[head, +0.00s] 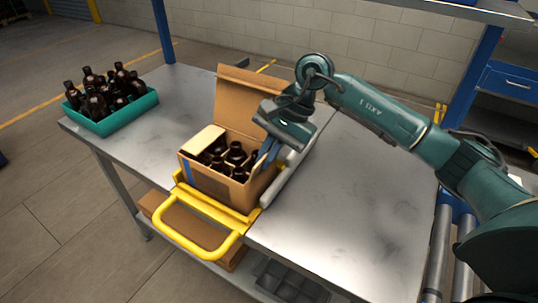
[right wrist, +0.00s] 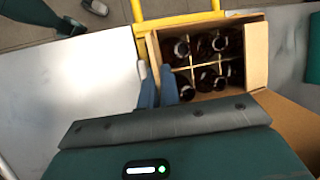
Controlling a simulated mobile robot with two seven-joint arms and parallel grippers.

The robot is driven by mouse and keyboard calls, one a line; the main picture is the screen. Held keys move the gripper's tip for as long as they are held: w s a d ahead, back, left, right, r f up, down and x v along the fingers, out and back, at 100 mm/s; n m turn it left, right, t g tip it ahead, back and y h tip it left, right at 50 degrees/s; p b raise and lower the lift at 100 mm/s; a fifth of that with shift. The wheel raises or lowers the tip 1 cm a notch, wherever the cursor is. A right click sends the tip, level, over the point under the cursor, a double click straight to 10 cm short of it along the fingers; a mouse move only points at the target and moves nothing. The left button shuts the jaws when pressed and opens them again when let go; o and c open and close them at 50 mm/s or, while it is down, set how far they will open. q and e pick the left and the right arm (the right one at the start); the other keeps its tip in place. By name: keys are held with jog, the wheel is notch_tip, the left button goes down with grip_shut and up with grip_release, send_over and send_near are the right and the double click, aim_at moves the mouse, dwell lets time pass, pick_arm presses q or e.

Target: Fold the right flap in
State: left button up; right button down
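An open cardboard box (head: 208,181) holding several amber bottles (head: 236,155) stands at the table's front edge. Its back flap (head: 247,97) is up. A pale left flap (head: 203,139) leans over the left bottles; in the right wrist view it shows at the box's right side (right wrist: 256,54). My right gripper (head: 264,156) points down at the box's right edge. In the right wrist view its two blue fingers (right wrist: 158,88) are parted, close to that edge (right wrist: 153,52). My left gripper is out of view.
A yellow frame with a handle (head: 200,245) borders the box's front. A teal crate (head: 117,120) of bottles stands at the table's far left. The metal table (head: 350,205) is clear to the right. A blue post (head: 470,75) and shelf stand behind.

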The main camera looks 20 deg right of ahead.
jog(key=shift+w+a+r+m+g+h, duration=0.1)
jog(key=shift+w+a+m+g+h, duration=0.15)
jog(key=shift+g+h, duration=0.45)
jog(key=shift+w+a+m+g+h, duration=0.15)
jog(key=shift+w+g+h, duration=0.15)
jog(key=shift+g+h, duration=0.35)
jog(key=c, duration=1.6)
grip_release()
notch_tip(320, 180, up, 10)
jog(key=shift+b, duration=0.7)
